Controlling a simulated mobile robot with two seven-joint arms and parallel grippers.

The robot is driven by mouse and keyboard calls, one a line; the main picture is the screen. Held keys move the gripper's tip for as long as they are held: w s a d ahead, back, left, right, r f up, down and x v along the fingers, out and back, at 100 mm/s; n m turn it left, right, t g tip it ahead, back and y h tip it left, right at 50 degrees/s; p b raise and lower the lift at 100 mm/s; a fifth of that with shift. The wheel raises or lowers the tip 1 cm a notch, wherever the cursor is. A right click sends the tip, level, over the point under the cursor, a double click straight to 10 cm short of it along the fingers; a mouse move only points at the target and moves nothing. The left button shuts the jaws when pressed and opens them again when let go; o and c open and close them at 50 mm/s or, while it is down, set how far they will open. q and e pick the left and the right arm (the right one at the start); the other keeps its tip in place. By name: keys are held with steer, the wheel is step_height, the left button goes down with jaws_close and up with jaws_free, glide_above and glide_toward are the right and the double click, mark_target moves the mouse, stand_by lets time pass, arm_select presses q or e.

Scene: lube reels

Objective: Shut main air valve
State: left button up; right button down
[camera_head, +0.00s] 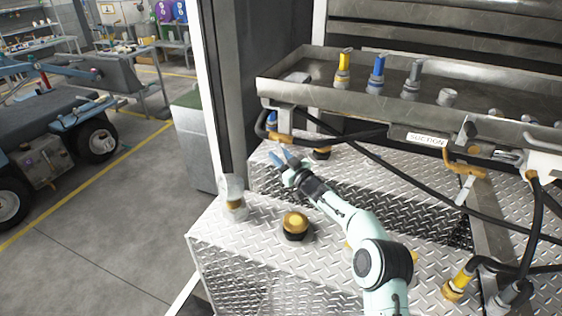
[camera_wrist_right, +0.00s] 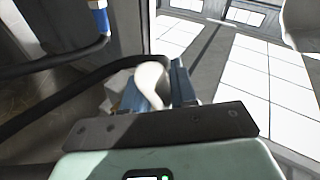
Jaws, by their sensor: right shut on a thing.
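My right gripper (camera_head: 285,157) reaches over the diamond-plate deck, below the left end of the metal tray. In the right wrist view its blue fingers (camera_wrist_right: 154,82) are shut on a pale, rounded handle (camera_wrist_right: 150,86). That handle cannot be made out in the head view. I cannot tell from its shape alone whether it is the main air valve's handle, and the valve body is not clearly visible. A dark hose (camera_wrist_right: 75,88) passes close to the left of the fingers. My left gripper is not in view.
A metal tray (camera_head: 330,90) with upright yellow, blue and grey nozzles is above the deck. Dark hoses (camera_head: 385,165) hang below it. A yellow-topped fitting (camera_head: 295,222) and a clear-topped fitting (camera_head: 233,196) stand on the deck (camera_head: 262,236). Open floor (camera_head: 95,240) lies left.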

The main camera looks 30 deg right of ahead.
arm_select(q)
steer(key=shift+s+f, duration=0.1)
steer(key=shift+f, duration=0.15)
arm_select(e)
steer(key=shift+r, duration=0.1)
steer(key=c, duration=1.3)
jaws_free()
steer(key=shift+o, duration=0.2)
steer(key=shift+s+f+b, duration=0.2)
steer(key=shift+s+b, duration=0.05)
steer(key=shift+b, duration=0.05)
arm_select(q)
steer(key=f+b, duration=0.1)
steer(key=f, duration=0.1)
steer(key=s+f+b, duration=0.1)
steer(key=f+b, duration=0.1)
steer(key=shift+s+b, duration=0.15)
steer(key=shift+b, duration=0.15)
arm_select(e)
steer(key=v, duration=1.2)
steer(key=shift+s+f, duration=0.2)
steer(key=shift+s, duration=0.15)
